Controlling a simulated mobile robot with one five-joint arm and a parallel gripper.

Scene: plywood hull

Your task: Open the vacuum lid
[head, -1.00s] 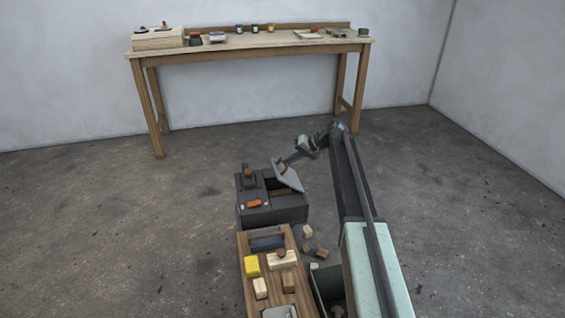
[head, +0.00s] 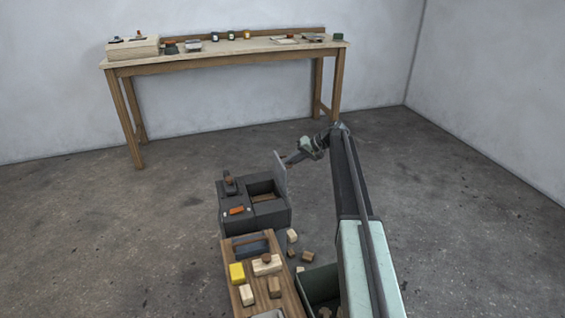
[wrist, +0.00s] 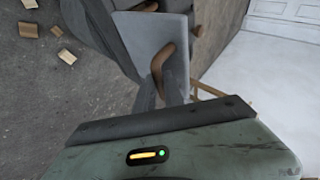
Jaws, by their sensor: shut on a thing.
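The vacuum (head: 255,218) is a dark grey box on the floor, with an open square bay in its top at the right. Its light grey lid (head: 280,172) stands about upright at the bay's right edge. In the wrist view the lid (wrist: 146,35) fills the upper middle and carries a brown curved handle (wrist: 160,62). My gripper (head: 289,160) is at the lid's right face, shut on the handle. In the wrist view the dark fingers (wrist: 172,86) reach the handle. The exact contact is partly hidden.
A wooden board (head: 252,285) with blocks lies in front of the vacuum, with loose wood blocks (head: 292,236) on the floor beside it. A dark green bin (head: 316,284) stands near my arm. A workbench (head: 230,55) is at the back wall. Floor to the right is clear.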

